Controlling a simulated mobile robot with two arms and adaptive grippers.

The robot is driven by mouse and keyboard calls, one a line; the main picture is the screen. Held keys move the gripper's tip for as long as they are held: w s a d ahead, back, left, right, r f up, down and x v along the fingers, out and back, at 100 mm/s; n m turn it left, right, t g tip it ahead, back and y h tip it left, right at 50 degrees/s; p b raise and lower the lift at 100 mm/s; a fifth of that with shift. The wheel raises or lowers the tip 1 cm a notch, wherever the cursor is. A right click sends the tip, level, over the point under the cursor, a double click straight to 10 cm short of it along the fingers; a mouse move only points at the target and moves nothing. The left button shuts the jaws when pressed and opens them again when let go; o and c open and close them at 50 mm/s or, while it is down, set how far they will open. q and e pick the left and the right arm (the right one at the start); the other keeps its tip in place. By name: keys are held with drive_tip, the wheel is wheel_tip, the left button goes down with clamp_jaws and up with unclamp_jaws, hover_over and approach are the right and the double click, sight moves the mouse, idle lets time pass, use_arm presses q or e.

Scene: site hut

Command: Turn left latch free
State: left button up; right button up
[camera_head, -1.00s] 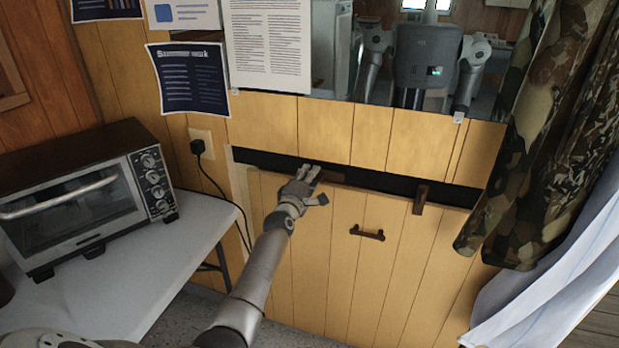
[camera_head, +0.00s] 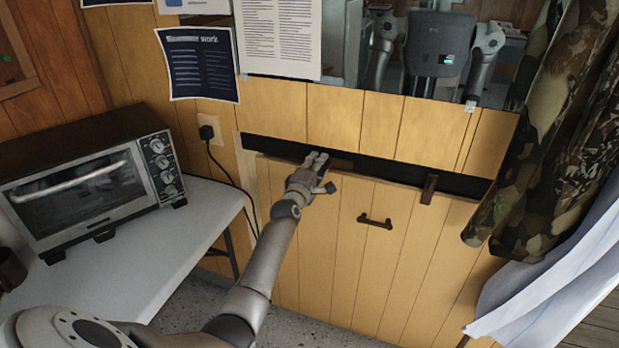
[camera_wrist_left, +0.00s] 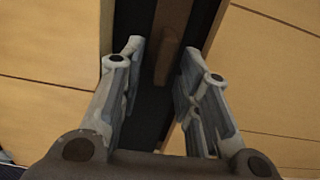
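The left latch (camera_head: 341,164) is a brown wooden bar by the dark gap at the top of the hinged-looking plank panel (camera_head: 340,235). It lies lengthwise along the gap. In the left wrist view the latch (camera_wrist_left: 173,40) is between and beyond the fingertips, apart from both fingers as far as I can see. My left gripper (camera_head: 322,172) is open at the left part of the gap and partly hides the latch's left end. It also shows in the left wrist view (camera_wrist_left: 160,65). The right latch (camera_head: 429,189) stands upright across the panel's top edge. My right gripper is out of view.
A dark handle (camera_head: 375,221) is on the panel. A toaster oven (camera_head: 85,185) stands on a white table (camera_head: 190,225) at left. A camouflage curtain (camera_head: 545,120) hangs at right. A mirror (camera_head: 400,50) and posters (camera_head: 198,65) are above the gap.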

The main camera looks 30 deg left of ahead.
use_arm(q)
drive_tip(key=v, duration=1.1)
drive_tip(key=shift+s, duration=0.25)
drive_tip(key=shift+d, duration=0.1)
